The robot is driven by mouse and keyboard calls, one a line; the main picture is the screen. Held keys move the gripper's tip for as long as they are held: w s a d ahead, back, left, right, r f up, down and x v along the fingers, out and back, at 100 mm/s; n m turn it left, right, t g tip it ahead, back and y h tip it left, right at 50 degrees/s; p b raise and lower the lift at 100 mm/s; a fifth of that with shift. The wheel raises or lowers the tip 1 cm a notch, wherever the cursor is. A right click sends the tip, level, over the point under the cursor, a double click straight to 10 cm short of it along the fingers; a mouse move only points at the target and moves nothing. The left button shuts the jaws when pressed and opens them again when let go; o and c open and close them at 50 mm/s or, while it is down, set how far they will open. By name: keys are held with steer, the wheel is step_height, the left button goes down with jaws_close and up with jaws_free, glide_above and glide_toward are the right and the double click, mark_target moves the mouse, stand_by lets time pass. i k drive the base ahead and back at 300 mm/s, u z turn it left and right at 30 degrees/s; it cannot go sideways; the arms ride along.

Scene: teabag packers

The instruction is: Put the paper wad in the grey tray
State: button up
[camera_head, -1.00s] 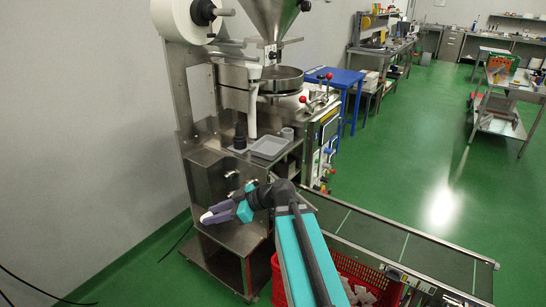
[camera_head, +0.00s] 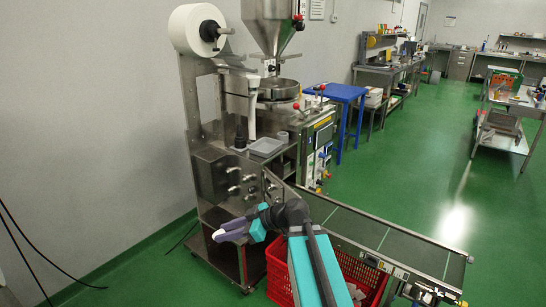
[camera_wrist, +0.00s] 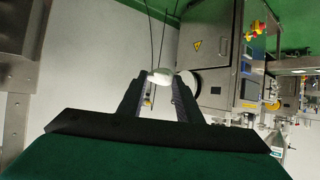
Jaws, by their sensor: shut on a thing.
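My gripper (camera_head: 232,229) is shut on the white paper wad (camera_head: 219,236), in front of the steel packing machine in the head view. The wrist view shows the wad (camera_wrist: 160,77) held between the fingertips of my gripper (camera_wrist: 160,84). The grey tray (camera_head: 265,147) sits on the machine's steel ledge, above and to the right of my gripper in the head view. The tray is apart from my gripper.
A dark bottle-like object (camera_head: 240,138) stands left of the tray and a small grey cup (camera_head: 283,137) right of it. A white tube (camera_head: 252,122) comes down close behind the tray. A red crate (camera_head: 279,277) and a conveyor (camera_head: 385,240) lie to the right.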

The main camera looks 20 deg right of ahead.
mark_target(265, 150)
steer(key=k, duration=0.5)
steer(key=u, duration=0.5)
steer(key=i, duration=1.5)
steer(key=u, duration=0.2)
